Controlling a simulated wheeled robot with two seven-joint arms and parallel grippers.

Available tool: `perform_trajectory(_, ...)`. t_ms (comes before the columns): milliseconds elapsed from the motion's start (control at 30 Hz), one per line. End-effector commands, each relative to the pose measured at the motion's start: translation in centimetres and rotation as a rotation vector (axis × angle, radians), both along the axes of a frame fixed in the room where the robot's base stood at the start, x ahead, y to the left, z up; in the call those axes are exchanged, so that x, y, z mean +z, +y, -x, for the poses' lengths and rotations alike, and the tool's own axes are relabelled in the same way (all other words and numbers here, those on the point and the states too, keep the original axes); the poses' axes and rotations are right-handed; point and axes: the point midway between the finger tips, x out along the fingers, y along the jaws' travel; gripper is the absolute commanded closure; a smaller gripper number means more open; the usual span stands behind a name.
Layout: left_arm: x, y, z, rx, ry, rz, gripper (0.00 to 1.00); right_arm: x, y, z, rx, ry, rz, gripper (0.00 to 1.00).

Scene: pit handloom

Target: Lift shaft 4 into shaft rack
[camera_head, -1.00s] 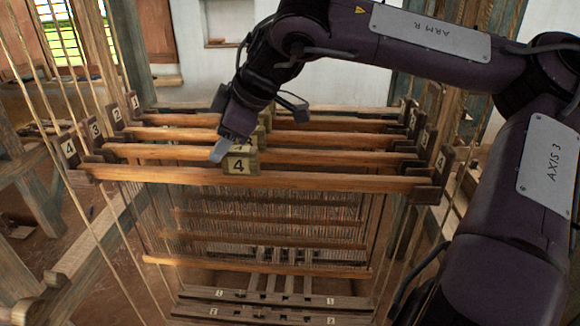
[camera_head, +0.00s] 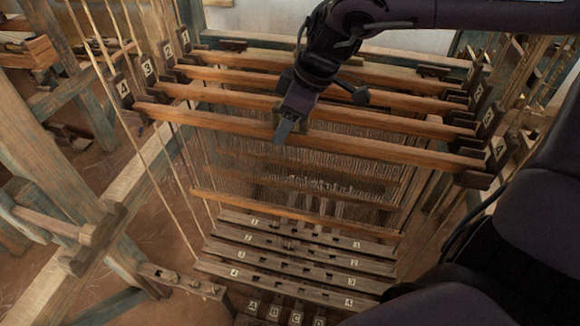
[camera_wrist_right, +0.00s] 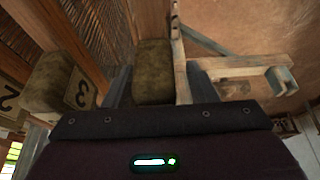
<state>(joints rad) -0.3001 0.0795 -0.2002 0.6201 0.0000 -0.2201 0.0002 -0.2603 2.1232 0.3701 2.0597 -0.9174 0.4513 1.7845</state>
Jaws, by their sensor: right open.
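Shaft 4 (camera_head: 390,149) is the nearest of several parallel wooden bars and spans the loom. Its left end lies by the number plate 4 (camera_head: 123,89) of the shaft rack, its right end by the right plate 4 (camera_head: 499,149). My right gripper (camera_head: 284,126) is open at the middle of shaft 4, pointing down. In the right wrist view a wooden block (camera_wrist_right: 153,62) stands between its two fingers, with gaps not clear. The number on this block is hidden. My left gripper is out of view.
Other shafts lie close behind shaft 4; blocks marked 3 (camera_wrist_right: 80,92) and 2 (camera_wrist_right: 12,100) stand beside the gripper. Below are heddles (camera_head: 330,185), numbered slats (camera_head: 300,262) and pedals lettered A to D (camera_head: 274,311). Slanting cords (camera_head: 150,150) run at left.

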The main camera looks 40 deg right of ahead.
Motion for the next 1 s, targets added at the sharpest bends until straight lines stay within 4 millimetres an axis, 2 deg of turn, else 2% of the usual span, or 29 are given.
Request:
perform_trajectory(267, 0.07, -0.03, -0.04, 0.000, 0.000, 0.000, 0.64, -0.39, 0.10, -0.13, 0.000, -0.001, 0.000, 0.48)
perform_trajectory(667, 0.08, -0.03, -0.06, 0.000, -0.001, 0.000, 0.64, -0.36, 0.10, -0.11, 0.000, -0.001, 0.001, 0.99)
perform_trajectory(1000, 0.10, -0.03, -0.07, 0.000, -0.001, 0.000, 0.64, -0.27, 0.12, -0.16, 0.000, -0.003, 0.000, 1.00)
